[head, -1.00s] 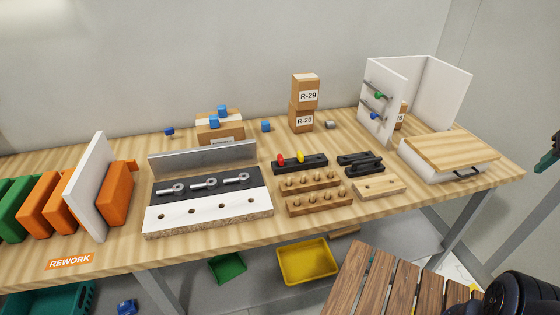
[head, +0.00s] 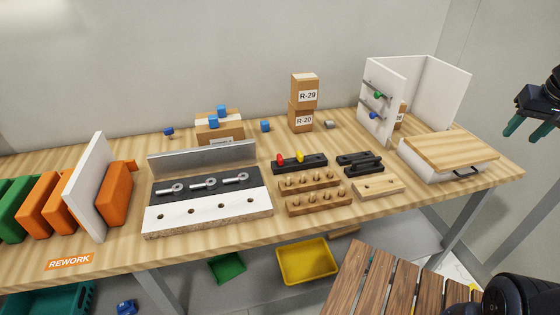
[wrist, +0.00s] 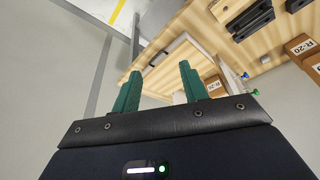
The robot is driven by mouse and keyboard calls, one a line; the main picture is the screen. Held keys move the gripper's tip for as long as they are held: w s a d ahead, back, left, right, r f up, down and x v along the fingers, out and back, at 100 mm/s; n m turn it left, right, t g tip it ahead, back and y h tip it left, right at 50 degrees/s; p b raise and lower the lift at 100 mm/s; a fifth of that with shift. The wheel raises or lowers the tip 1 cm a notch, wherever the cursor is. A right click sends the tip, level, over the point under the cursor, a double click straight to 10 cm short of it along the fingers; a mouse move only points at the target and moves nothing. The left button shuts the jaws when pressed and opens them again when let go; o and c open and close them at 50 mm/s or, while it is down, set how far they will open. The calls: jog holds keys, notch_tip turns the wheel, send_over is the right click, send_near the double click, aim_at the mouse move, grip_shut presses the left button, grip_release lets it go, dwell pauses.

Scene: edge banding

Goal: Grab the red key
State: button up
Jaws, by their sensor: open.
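The red key (head: 280,160) stands upright in a long black holder (head: 315,164) near the middle of the table, with a yellow key (head: 300,157) beside it on the right. My gripper (head: 527,131) is at the far right of the head view, in the air past the table's right end and well apart from the red key. Its green fingers are spread and empty, as the wrist view also shows (wrist: 160,75). I cannot make out the red key in the wrist view.
In front of the holder stand wooden blocks with pegs (head: 312,182). To the right are black parts (head: 360,162) and a white box with a wooden lid (head: 450,155). A white panel with handles (head: 382,105) and labelled cartons (head: 304,90) rise behind.

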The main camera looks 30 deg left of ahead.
jog(key=w+a+f+n+g, duration=0.1)
jog(key=w+a, duration=0.2)
jog(key=a, duration=0.7)
jog(key=w+a+f+n+g, duration=0.1)
jog(key=w+a+n, duration=0.15)
jog(key=a, duration=0.75)
jog(key=w+a+f+n, duration=0.15)
jog(key=w+a, duration=0.25)
jog(key=a, duration=0.6)
jog(key=n+g, duration=0.2)
send_over(280, 157)
notch_tip(280, 157, down, 15)
jog(key=shift+h, duration=0.4)
notch_tip(280, 157, down, 10)
jog(key=shift+f, duration=0.2)
grip_shut()
jog(key=shift+w+r, duration=0.1)
